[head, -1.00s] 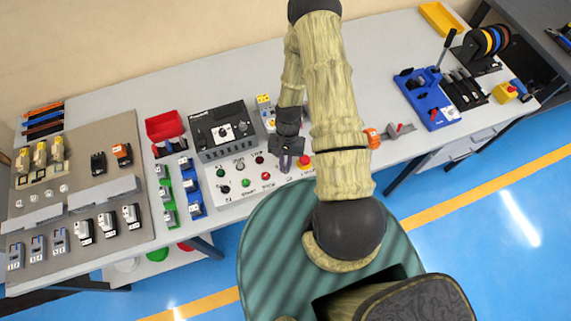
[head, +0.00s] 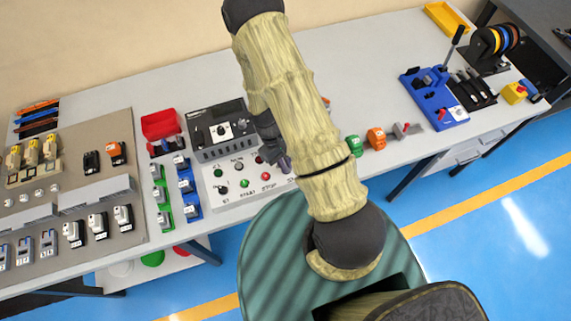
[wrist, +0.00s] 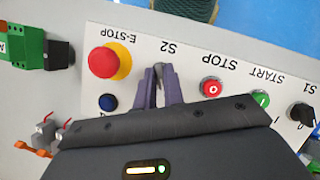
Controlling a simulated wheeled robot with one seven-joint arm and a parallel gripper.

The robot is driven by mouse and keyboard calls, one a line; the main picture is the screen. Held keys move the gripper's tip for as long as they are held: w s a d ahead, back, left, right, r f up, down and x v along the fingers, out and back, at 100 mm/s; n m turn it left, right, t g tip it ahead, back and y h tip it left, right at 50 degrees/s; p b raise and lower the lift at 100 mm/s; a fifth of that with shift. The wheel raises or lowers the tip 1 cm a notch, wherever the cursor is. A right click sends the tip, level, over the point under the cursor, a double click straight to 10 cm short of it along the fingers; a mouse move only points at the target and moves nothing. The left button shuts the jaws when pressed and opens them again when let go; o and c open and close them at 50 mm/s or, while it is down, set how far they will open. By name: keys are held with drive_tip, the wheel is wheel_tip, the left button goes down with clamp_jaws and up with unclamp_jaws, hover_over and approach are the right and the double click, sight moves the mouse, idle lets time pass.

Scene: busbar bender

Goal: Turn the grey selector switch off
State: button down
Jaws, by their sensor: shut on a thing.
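The grey selector switch (wrist: 158,70), under the label S2 on the white control panel (wrist: 190,52), shows in the wrist view as a narrow grey knob between my fingers. My gripper (wrist: 158,84) has its two purple-grey fingers shut on this knob from either side. The fingers hide much of the knob, and its pointer angle is hard to tell. In the head view my gripper (head: 284,163) is at the right part of the panel (head: 222,202), and my arm hides the switch there.
A red and yellow emergency stop (wrist: 104,62) and a blue button (wrist: 107,102) are on one side of the fingers. A red stop button (wrist: 211,87), a green start button (wrist: 261,99) and black selector S1 (wrist: 302,115) are on the other.

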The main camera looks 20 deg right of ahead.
drive_tip(key=shift+w+a+n+t+h+b, duration=0.1)
drive_tip(key=shift+n+t+h+b, duration=0.25)
drive_tip(key=shift+n, duration=0.6)
drive_tip(key=shift+n+t+h+b, duration=0.25)
drive_tip(key=shift+n+b, duration=0.1)
drive_tip(key=shift+n, duration=0.6)
drive_tip(key=c, duration=1.5)
unclamp_jaws()
drive_tip(key=shift+r, duration=0.1)
drive_tip(key=b+v, duration=0.2)
drive_tip(key=v, duration=1.5)
drive_tip(key=shift+a+r, duration=0.1)
